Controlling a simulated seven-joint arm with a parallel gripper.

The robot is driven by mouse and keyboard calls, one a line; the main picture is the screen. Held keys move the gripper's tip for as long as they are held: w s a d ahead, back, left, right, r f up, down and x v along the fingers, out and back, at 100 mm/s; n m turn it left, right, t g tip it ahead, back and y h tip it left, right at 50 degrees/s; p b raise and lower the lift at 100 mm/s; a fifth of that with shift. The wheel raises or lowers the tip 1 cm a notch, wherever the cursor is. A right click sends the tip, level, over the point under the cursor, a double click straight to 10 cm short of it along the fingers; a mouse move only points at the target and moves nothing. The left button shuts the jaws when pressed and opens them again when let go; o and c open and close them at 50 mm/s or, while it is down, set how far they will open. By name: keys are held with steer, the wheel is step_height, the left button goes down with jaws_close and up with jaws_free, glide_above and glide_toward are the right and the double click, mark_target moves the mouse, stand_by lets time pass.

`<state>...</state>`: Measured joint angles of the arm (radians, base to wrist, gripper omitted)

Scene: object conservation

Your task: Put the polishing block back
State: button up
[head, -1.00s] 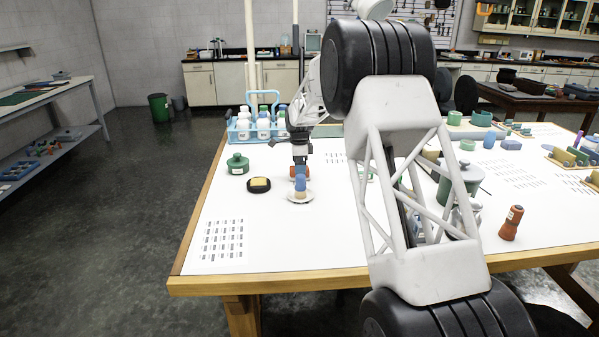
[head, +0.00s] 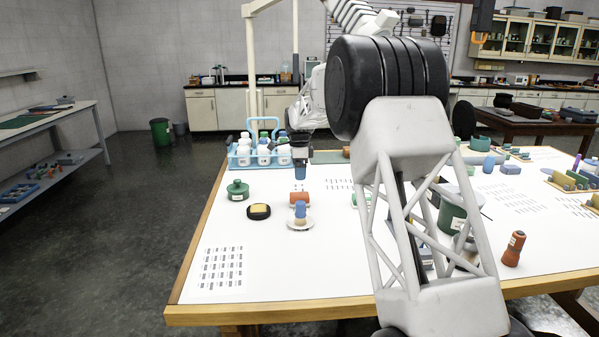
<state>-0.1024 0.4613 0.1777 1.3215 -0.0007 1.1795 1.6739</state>
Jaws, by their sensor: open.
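My gripper (head: 300,178) hangs pointing down over the left part of the white table, with a gap between it and the things below. Its jaws are open and nothing shows between them. Under it stands a small orange-brown block (head: 299,197). Just in front, a blue block (head: 300,209) stands upright on a beige piece in a white round dish (head: 299,227). A round black dish with a yellow pad (head: 259,211) lies to the left. I cannot tell for sure which of these is the polishing block.
A green lidded jar (head: 238,191) stands left of my gripper. A blue caddy with white bottles (head: 238,158) is at the back left. My arm covers part of the table's middle; an orange-brown bottle (head: 513,249) stands to its right. The front left is clear except for a printed sheet.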

steer(key=shift+r, duration=0.1)
stand_by(0.5)
steer(key=s+d+r+n, duration=0.2)
steer(key=s+r+n, duration=0.15)
steer(key=s, duration=0.65)
steer(key=s+d+r+n+t, duration=0.15)
steer(key=s+r, duration=0.35)
steer(key=s, duration=0.6)
steer(key=s+d+r+n, duration=0.3)
steer(key=s+r, duration=0.1)
steer(key=s, duration=0.6)
steer(key=s+d+f+n, duration=0.1)
steer(key=s+f+n, duration=0.2)
steer(key=s, duration=0.9)
steer(key=s+d+f+n, duration=0.1)
steer(key=s+f+n, duration=0.1)
steer(key=s, duration=1.1)
steer(key=s+d+f+n+t, duration=0.1)
steer(key=s+d+f+n, duration=0.1)
steer(key=s, duration=1)
steer(key=f+n, duration=0.1)
steer(key=n, duration=0.1)
steer(key=shift+s+f+n, duration=0.35)
steer(key=shift+n, duration=0.05)
